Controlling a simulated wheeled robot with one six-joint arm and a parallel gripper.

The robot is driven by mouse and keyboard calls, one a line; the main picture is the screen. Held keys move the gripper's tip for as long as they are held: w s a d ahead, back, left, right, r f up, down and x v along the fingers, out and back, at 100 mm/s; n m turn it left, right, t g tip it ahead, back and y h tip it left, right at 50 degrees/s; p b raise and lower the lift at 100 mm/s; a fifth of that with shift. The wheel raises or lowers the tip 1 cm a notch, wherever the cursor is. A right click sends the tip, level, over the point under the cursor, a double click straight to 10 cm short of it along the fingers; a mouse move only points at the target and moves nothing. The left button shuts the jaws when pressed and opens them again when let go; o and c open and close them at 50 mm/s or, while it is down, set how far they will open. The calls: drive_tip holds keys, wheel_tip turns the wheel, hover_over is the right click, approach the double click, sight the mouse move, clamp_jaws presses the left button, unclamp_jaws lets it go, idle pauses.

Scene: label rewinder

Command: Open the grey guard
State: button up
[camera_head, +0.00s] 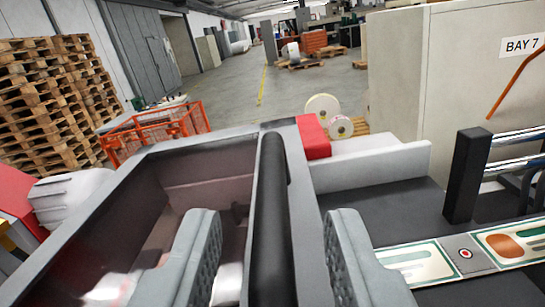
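The grey guard (303,220) is a box-like grey frame with a dark reddish, see-through-looking middle, filling the lower left and centre. A long black bar (271,190), which looks like its handle, runs along its right side, away from me. My gripper (273,225) is open, with one ribbed grey finger on each side of the bar. Gaps show between the fingers and the bar, so neither seems to touch it. The near end of the bar runs out of the picture. I cannot tell for sure how far the guard is open.
A red block (313,137) sits at the guard's far corner. To the right are a label strip (490,248), a black post (466,175) and a beige cabinet marked BAY 7 (430,70). Label rolls (322,106), an orange cage (150,130) and stacked pallets (50,95) stand beyond.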

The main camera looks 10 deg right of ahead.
drive_tip(key=shift+x, duration=1.5)
clamp_jaws()
